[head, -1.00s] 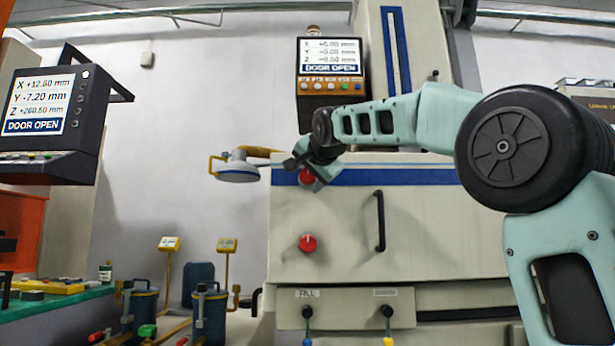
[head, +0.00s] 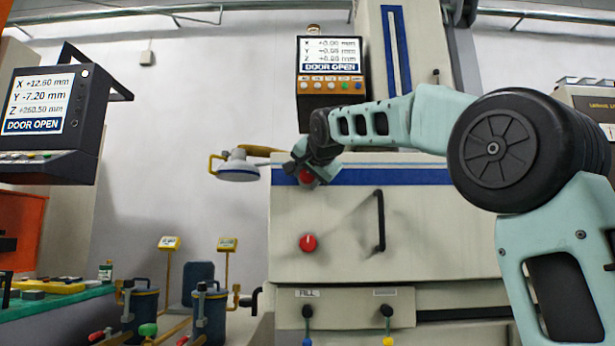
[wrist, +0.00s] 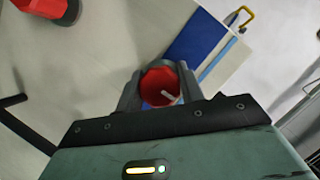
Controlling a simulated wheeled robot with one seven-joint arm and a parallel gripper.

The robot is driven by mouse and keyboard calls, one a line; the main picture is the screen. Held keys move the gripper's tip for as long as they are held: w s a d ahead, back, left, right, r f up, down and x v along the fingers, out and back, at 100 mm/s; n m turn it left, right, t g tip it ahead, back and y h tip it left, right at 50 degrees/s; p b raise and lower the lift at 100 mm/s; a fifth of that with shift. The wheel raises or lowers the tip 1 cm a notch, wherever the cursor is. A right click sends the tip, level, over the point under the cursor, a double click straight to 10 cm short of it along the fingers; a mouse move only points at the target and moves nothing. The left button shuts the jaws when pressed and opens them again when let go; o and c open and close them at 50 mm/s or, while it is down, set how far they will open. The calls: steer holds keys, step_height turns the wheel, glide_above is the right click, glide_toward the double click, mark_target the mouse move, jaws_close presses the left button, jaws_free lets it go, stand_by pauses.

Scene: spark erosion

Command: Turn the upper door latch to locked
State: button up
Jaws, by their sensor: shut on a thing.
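The upper door latch is a red round knob (head: 306,176) on the pale machine door (head: 340,220), at the left end of the blue stripe. In the wrist view the upper latch (wrist: 160,84) sits between my two fingers, its white mark pointing to the lower right of the picture. My gripper (wrist: 158,80) is shut on it. In the head view my gripper (head: 304,170) partly covers the latch. The lower red latch (head: 308,243) is below it, with its white mark upright, and also shows in the wrist view (wrist: 50,8).
A black door handle (head: 379,220) stands out right of the latches. A round white lamp (head: 238,168) is left of the door. The machine screen (head: 331,57) above and the left screen (head: 40,105) read DOOR OPEN.

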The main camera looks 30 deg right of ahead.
steer(key=n+g+h+p, duration=0.1)
steer(key=n, duration=0.1)
steer(key=shift+n+p, duration=0.3)
steer(key=shift+p, duration=0.1)
steer(key=n+g+h+p, duration=0.1)
steer(key=n, duration=0.2)
steer(key=shift+g+h, duration=0.3)
steer(key=n+g+h, duration=0.1)
steer(key=n+h, duration=0.1)
steer(key=n, duration=0.1)
steer(key=shift+f+p, duration=0.1)
steer(key=shift+p, duration=0.2)
steer(key=shift+d+n+g+h, duration=0.1)
steer(key=shift+n+g+h, duration=0.2)
steer(key=shift+n+h, duration=1)
steer(key=shift+n, duration=0.4)
steer(key=o, duration=1)
